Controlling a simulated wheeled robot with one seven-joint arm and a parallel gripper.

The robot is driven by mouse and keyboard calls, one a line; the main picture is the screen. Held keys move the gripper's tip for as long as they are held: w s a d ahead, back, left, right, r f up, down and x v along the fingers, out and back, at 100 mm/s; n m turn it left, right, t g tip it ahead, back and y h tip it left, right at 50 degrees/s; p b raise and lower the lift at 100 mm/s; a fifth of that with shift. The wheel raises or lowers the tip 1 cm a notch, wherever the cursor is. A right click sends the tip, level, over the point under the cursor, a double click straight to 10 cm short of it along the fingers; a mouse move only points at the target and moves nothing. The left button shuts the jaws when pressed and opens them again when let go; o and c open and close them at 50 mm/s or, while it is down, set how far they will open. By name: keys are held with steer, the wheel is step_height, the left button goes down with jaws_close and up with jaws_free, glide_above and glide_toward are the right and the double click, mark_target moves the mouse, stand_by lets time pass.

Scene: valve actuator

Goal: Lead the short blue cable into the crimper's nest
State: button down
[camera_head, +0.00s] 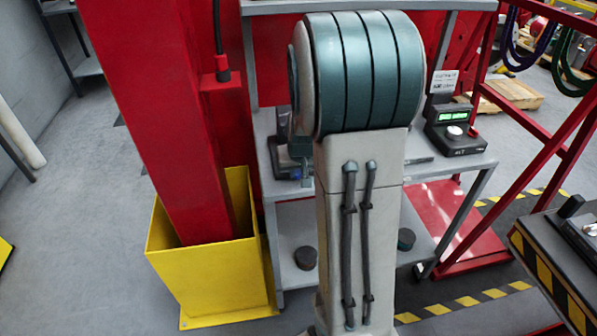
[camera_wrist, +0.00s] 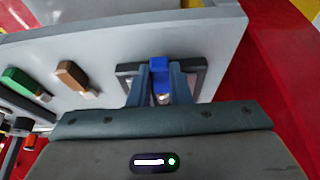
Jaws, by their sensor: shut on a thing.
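In the wrist view, my gripper (camera_wrist: 160,92) is shut on the short blue cable (camera_wrist: 158,66), of which a bright blue block-like end shows between the two fingers. A small pale tip shows below the blue part. A dark bracket-like frame (camera_wrist: 199,72) lies around the fingertips on the pale surface. I cannot tell whether it is the crimper's nest, or whether the cable touches it. In the head view, my arm hides most of the work spot. A dark device (camera_head: 288,154) shows partly at its left, and I cannot tell if it is the crimper.
In the wrist view, a green piece (camera_wrist: 22,82) and a brown piece (camera_wrist: 72,76) sit left on the pale surface. In the head view, a device with a green display (camera_head: 456,126) stands on the grey bench at right. A red post (camera_head: 150,100) rises from a yellow guard (camera_head: 215,275) at left.

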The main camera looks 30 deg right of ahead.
steer(key=shift+w+d, duration=0.15)
steer(key=shift+w, duration=0.45)
steer(key=shift+w+d, duration=0.15)
steer(key=shift+w, duration=0.4)
steer(key=c, duration=1.3)
jaws_free()
steer(key=shift+o, duration=0.2)
steer(key=v, duration=1.4)
